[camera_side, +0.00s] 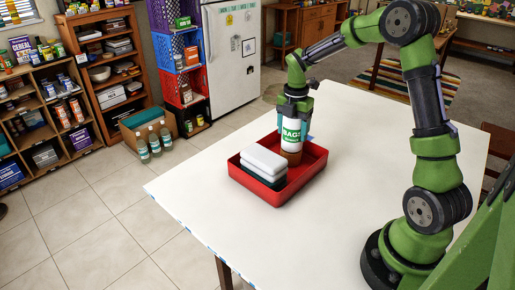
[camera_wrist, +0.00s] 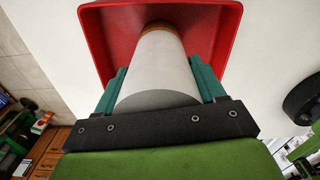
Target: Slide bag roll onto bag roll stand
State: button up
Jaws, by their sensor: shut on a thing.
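The bag roll (camera_side: 292,135) is a white upright cylinder with a green BAGS label. My gripper (camera_side: 294,108) is shut on its upper part, and the roll also shows between the two teal fingers in the wrist view (camera_wrist: 158,75). A round brown piece (camera_side: 292,157), which looks like the bag roll stand, sits inside the red tray directly under the roll. Its orange-brown edge shows beyond the roll's far end in the wrist view (camera_wrist: 159,26). Whether the roll touches it or is around any post cannot be told; the roll hides its middle.
The red tray (camera_side: 251,185) stands on the white table (camera_side: 345,190). Folded white cloths (camera_side: 263,160) on a dark green one fill its front-left part, close to the roll. A bit of blue tape lies behind the tray. The table around the tray is clear.

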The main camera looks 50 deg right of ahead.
jog(key=shift+f, duration=0.2)
jog(key=o, duration=1.2)
notch_tip(320, 180, up, 17)
jog(key=shift+f, duration=0.1)
